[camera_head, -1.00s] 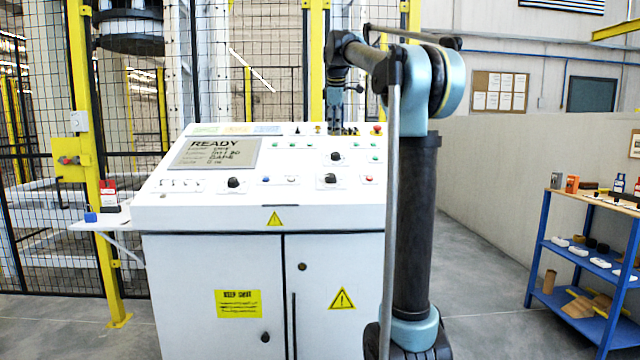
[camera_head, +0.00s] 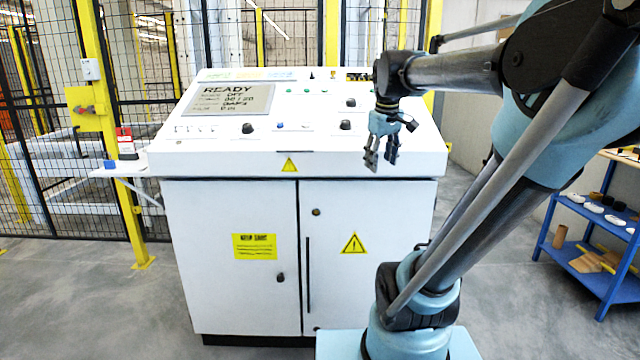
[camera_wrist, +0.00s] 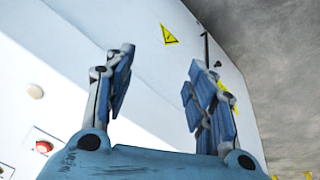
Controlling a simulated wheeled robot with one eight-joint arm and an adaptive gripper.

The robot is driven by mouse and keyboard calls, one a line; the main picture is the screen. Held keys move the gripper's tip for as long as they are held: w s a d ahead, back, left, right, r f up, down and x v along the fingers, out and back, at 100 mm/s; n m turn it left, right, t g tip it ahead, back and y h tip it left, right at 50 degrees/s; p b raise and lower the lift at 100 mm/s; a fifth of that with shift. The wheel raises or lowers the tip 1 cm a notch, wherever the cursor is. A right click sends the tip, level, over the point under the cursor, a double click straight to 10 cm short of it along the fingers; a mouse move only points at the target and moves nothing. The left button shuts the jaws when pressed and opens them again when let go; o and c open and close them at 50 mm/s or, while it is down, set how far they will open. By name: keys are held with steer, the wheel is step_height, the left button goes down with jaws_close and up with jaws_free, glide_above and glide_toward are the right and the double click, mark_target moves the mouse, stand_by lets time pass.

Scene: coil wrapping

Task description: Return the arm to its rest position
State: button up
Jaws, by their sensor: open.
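My gripper (camera_head: 381,162) hangs fingers down in front of the right part of the white control console (camera_head: 240,220). It is open and empty, with nothing between its fingers. My arm reaches in from the right side of the head view and covers part of the sloped panel. In the wrist view the two blue-padded fingers of my gripper (camera_wrist: 160,95) stand apart, with the white cabinet face behind them. The console screen (camera_head: 232,100) shows READY.
A red emergency button (camera_wrist: 44,147) and a white button show on the panel in the wrist view. A blue shelf (camera_head: 590,245) with small items stands at the right. A yellow-posted mesh fence (camera_head: 110,140) stands behind. Grey floor is clear beside the console.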

steer(key=s+f+m, duration=0.3)
steer(key=s+f, duration=0.6)
steer(key=f, duration=0.2)
steer(key=s+d+f+m+g, duration=0.1)
steer(key=s+f+m, duration=0.1)
steer(key=s+f, duration=0.7)
step_height(320, 180, down, 3)
steer(key=shift+s+f+m, duration=0.1)
steer(key=shift+s+m, duration=0.05)
steer(key=shift+m, duration=0.25)
steer(key=shift+d, duration=0.1)
steer(key=shift+w+f, duration=0.2)
steer(key=shift+w, duration=0.3)
steer(key=c, duration=0.4)
steer(key=shift+d, duration=0.1)
steer(key=shift+c, duration=0.7)
